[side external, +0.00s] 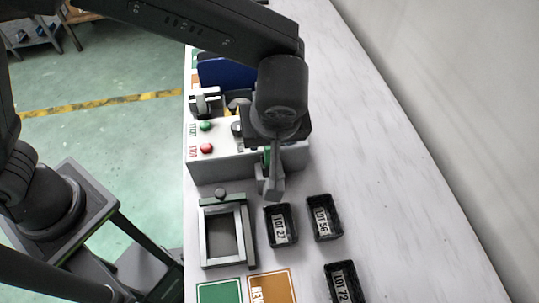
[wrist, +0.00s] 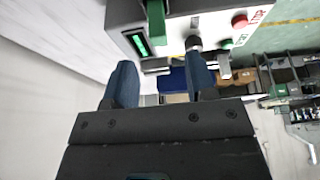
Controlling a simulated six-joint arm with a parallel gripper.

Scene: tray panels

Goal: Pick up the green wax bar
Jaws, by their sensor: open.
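A green bar (wrist: 156,24), which looks like the green wax bar, shows at the top of the wrist view against the grey-white control box. In the side view a small green patch (side external: 266,156) shows beside my gripper at the box's right end, mostly hidden by it. I cannot tell whether that patch is the bar. The bar lies beyond the fingertips in that view.
The control box (side external: 220,165) has a green button (side external: 206,126) and a red button (side external: 207,148). A framed fixture (side external: 203,240) and black trays labelled LOT 27 (side external: 281,225), LOT 56 (side external: 324,218) and LOT 72 (side external: 345,283) stand in front. The table's right side is clear.

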